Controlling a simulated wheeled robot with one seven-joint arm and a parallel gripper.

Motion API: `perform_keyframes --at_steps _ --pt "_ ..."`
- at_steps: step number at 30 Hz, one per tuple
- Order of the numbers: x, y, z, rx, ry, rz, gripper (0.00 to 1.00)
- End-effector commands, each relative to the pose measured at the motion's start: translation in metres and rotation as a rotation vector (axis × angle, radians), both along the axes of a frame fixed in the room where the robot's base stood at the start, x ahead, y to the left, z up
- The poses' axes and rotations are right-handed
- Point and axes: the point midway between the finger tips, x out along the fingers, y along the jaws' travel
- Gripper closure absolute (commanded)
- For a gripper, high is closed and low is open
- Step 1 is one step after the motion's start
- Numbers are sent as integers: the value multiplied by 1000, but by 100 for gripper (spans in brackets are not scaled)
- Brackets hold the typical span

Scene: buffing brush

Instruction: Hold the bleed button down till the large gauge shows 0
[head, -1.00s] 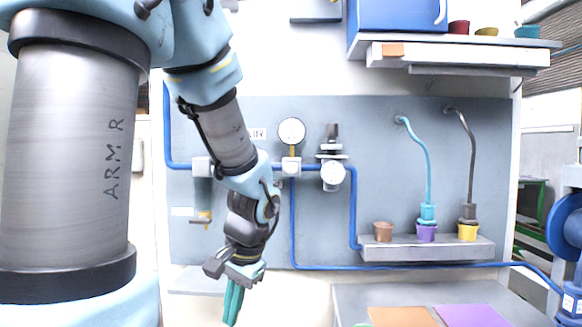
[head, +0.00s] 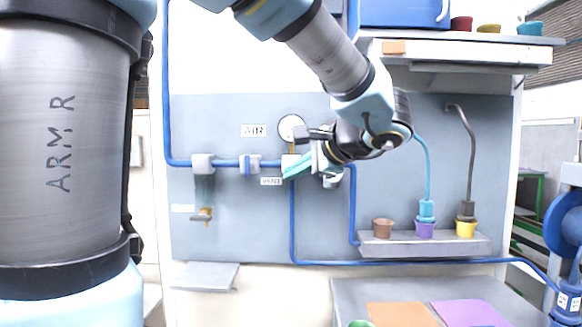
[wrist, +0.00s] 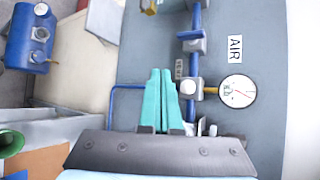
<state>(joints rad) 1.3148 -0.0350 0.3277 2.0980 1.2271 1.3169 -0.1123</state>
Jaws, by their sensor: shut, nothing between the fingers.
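The large gauge (head: 292,128) is a white round dial on the wall panel, partly hidden by my gripper in the head view. It faces the wrist view (wrist: 237,91) with a reddish needle; its reading is too small to tell. A white round button (wrist: 188,87), which looks like the bleed button, sits on a grey block on the blue pipe beside a small label (wrist: 179,69). My gripper (head: 287,173) has teal fingers, shut and empty, pointing left in front of that block. In the wrist view the fingertips (wrist: 160,72) lie just left of the button; contact cannot be told.
Blue pipe (head: 225,163) with valve blocks runs along the panel. A small shelf (head: 470,245) holds pots and hoses at right. A cabinet shelf (head: 460,47) juts out above my arm. Panel below the gripper is mostly clear.

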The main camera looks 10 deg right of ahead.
Motion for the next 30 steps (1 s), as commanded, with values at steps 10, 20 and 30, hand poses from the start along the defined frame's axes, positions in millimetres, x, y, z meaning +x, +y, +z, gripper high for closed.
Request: perform_keyframes --at_steps 10,20,30 --pt "15 -3 0 -1 1 2 100" --pt "60 -11 0 1 1 3 100" --pt "85 -16 -1 -1 2 1 100"
